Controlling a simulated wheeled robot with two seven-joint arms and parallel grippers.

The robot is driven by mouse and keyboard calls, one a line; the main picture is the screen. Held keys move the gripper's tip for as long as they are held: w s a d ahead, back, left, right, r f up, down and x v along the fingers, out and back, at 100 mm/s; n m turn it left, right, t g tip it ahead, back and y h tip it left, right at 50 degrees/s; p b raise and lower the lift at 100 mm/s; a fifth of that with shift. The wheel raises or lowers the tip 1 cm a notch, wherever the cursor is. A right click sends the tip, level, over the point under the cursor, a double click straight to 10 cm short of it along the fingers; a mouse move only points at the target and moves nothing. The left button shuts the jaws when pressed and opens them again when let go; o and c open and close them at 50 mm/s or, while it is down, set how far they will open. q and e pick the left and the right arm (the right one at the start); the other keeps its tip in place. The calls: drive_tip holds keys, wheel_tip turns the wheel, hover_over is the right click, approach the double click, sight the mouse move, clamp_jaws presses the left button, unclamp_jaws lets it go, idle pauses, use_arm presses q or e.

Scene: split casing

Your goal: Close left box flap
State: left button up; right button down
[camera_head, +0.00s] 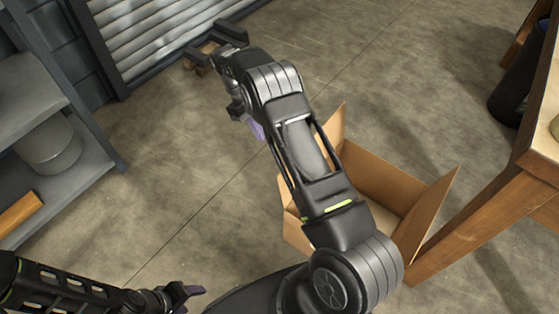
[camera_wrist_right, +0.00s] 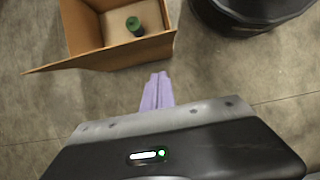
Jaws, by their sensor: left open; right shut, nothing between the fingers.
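The open cardboard box (camera_head: 378,185) stands on the floor right of centre in the head view. My right arm crosses in front of it and hides its left part and much of its inside. One flap (camera_head: 437,207) sticks up on the box's right; another pointed piece rises at its far left corner. The right wrist view shows the box (camera_wrist_right: 82,30) and a flap (camera_wrist_right: 95,58) spread outward along its near side. My right gripper (camera_wrist_right: 158,84) is shut and empty, apart from that flap. My left gripper (camera_head: 197,291) is open and empty at the bottom left, far from the box.
A green cylinder (camera_wrist_right: 134,25) is inside the box. A wooden table (camera_head: 500,195) stands close to the box on the right. A grey shelf (camera_head: 75,165) is at the left. A dark round bin (camera_wrist_right: 250,12) is near the box. Floor left of the box is clear.

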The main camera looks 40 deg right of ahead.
drive_tip(key=s+d+f+b, duration=0.2)
drive_tip(key=s+f+b, duration=0.3)
drive_tip(key=s+f, duration=0.2)
drive_tip(key=shift+s+f, duration=0.25)
drive_tip(key=shift+f, duration=0.2)
drive_tip(key=shift+d, duration=0.15)
